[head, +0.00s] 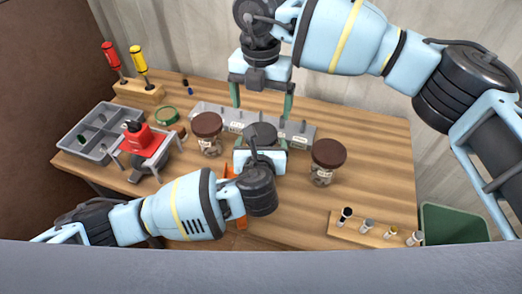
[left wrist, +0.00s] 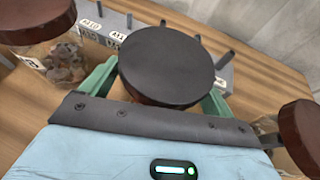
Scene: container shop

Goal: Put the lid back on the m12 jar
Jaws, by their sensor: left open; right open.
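A jar with a black lid (head: 260,133) stands mid-table; the lid sits over it, and the jar body is mostly hidden. My left gripper (head: 261,146) is open, its green fingers on either side of this lid, as the left wrist view shows for the black lid (left wrist: 172,62). I cannot tell whether the fingers touch. My right gripper (head: 262,98) is open and empty, above and behind the jar. Two jars with brown lids stand at the left (head: 207,125) and right (head: 328,153). I cannot read which jar is m12.
A grey rack with labels and pegs (head: 220,112) lies behind the jars. A green ring-shaped item (head: 167,115), a red device (head: 138,138) and a grey tray (head: 95,153) are at left. A wooden vial holder (head: 350,229) and green bin (head: 455,222) are at right.

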